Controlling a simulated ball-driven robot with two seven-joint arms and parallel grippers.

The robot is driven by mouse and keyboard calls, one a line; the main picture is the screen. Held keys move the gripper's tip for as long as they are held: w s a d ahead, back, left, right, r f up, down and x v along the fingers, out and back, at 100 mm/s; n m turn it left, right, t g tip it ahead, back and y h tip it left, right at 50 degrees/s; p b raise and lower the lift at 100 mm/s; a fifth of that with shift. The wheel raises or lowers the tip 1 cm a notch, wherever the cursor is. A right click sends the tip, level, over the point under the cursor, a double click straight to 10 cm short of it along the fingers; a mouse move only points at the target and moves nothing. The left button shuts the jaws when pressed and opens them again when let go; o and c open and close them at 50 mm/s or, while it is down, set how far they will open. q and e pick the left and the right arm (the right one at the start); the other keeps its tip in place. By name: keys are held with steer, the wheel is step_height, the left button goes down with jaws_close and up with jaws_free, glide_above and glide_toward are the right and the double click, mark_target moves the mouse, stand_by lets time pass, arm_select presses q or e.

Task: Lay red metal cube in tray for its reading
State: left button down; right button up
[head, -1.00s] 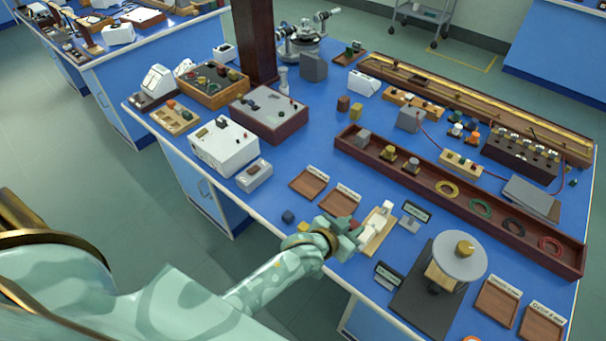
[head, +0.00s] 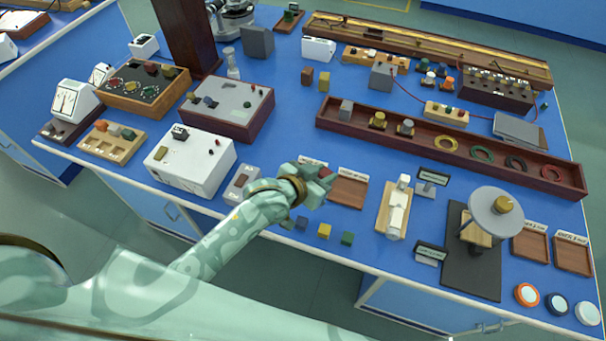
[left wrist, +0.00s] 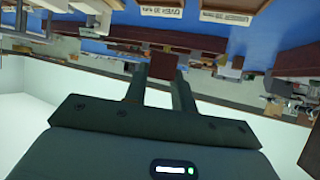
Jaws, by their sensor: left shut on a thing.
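My left gripper (head: 320,182) is shut on the red metal cube, over the left one of two brown wooden trays at the bench's front middle. In the left wrist view the dark red cube (left wrist: 163,66) sits between the two fingertips (left wrist: 160,84). In the head view the gripper mostly hides the cube and the left tray. The right tray (head: 348,190) of the pair is empty and labelled. I cannot tell the cube's height above the tray. My right gripper is not in view.
A blue cube (head: 302,222), a yellow cube (head: 324,231) and a green cube (head: 347,239) stand near the front edge. A white meter box (head: 190,162) is left of my gripper. Two more trays (head: 530,246) lie at the right, beside a round-topped stand (head: 495,212).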

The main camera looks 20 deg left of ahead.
arm_select(q)
steer(key=w+a+f+b, duration=0.1)
steer(key=a+f, duration=0.1)
steer(key=w+a+f+b, duration=0.1)
steer(key=w+f, duration=0.1)
steer(key=w+a+f+b, duration=0.1)
steer(key=a+f, duration=0.1)
steer(key=shift+w+a+f, duration=0.15)
steer(key=shift+w+a, duration=0.15)
steer(key=shift+w, duration=0.1)
steer(key=shift+w+a+f, duration=0.2)
steer(key=shift+w+f, duration=0.1)
steer(key=shift+f, duration=0.05)
steer(key=f, duration=0.1)
steer(key=f+b, duration=0.2)
steer(key=f, duration=0.1)
steer(key=shift+w+a, duration=0.2)
steer(key=shift+a, duration=0.1)
steer(key=shift+r, duration=0.15)
steer(key=c, duration=1.1)
jaws_free()
steer(key=shift+c, duration=0.2)
